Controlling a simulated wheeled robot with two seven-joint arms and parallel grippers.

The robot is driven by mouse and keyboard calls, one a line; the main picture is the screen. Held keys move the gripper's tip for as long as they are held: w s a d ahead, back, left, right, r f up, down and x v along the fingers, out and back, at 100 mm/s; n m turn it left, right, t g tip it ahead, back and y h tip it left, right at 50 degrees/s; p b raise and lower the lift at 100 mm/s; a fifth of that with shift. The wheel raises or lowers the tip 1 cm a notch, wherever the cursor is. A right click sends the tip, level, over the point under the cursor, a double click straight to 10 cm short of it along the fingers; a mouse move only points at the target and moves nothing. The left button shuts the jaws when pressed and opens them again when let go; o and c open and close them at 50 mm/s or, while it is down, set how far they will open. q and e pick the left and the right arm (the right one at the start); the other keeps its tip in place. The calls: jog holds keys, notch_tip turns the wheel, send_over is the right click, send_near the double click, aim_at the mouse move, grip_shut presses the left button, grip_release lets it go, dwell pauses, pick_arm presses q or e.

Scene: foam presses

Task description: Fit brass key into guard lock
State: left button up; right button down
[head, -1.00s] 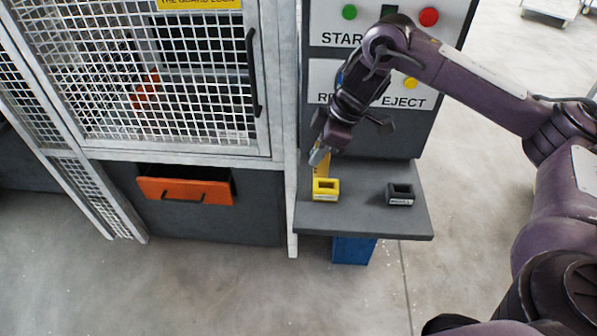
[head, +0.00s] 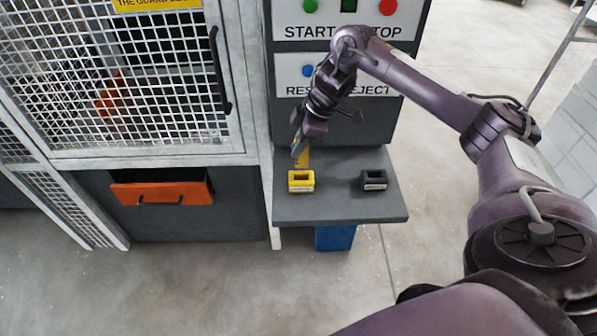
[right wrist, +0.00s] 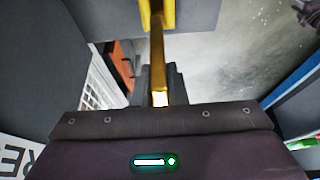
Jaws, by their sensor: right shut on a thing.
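My right gripper (head: 299,148) is above the back of the small shelf and points down. It is shut on the brass key (right wrist: 158,62), a long gold bar in the right wrist view. The bar's far end reaches the yellow holder (right wrist: 167,12). In the head view the key (head: 303,158) shows as a yellow strip just behind the yellow holder (head: 301,186). I cannot tell whether its end touches the holder. A yellow sign (head: 150,4) on the mesh guard door mentions the guard lock. I cannot make out the lock itself. My left gripper is out of view.
A black holder (head: 374,184) stands on the grey shelf (head: 340,209), right of the yellow one. A button panel (head: 345,60) rises behind. The mesh guard (head: 165,110) and an open orange drawer (head: 165,192) are at left. The floor in front is clear.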

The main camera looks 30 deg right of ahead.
aim_at(299, 167)
notch_tip(299, 167, down, 4)
jog(key=shift+f+b, duration=0.1)
jog(key=shift+b, duration=0.2)
notch_tip(299, 167, down, 3)
jog(key=shift+r+p, duration=0.1)
jog(key=shift+p, duration=0.25)
jog(key=shift+f, duration=0.25)
jog(key=shift+f, duration=0.1)
jog(key=c, duration=1.5)
grip_release()
jog(key=shift+o, duration=0.2)
